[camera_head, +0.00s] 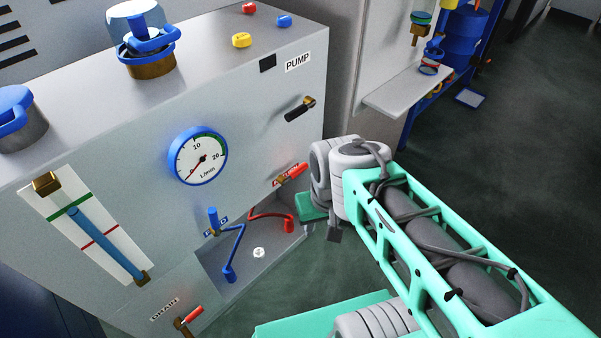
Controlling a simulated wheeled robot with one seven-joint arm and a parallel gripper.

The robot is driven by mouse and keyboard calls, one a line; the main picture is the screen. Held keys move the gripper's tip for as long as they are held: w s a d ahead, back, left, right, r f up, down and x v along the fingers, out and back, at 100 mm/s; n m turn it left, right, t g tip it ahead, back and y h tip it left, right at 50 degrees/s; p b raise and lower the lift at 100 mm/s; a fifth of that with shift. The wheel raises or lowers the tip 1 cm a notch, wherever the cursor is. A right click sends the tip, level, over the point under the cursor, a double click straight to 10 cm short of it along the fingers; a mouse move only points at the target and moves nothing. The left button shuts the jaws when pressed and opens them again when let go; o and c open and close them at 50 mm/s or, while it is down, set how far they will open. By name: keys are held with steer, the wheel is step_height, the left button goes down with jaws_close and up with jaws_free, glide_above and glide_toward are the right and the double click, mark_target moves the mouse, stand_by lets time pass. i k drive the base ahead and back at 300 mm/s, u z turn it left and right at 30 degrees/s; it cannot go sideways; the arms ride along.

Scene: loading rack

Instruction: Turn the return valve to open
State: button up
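The return valve (292,173) has a red lever on a brass body, on the front of the grey cabinet. Its lever slants up to the right and covers part of a label, of which the last letters show. Below it, a red hose (270,216) runs to a red fitting at the right. My gripper (334,234) is just right of and below the valve, near the cabinet's right edge. Only a small dark part of it shows below my wrist, apart from the lever in the picture. Its fingers are mostly hidden, so I cannot tell whether they are open or shut.
The cabinet also carries a round gauge (198,156), a black lever (300,109) under the PUMP label, a blue valve (213,220) with a blue hose, and a red drain lever (189,317). A grey shelf (402,92) juts out behind.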

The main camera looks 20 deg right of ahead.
mark_target(297, 172)
steer(key=u, duration=0.55)
steer(key=k, duration=1.3)
steer(key=u, duration=0.65)
steer(key=i, duration=1.05)
steer(key=u, duration=0.25)
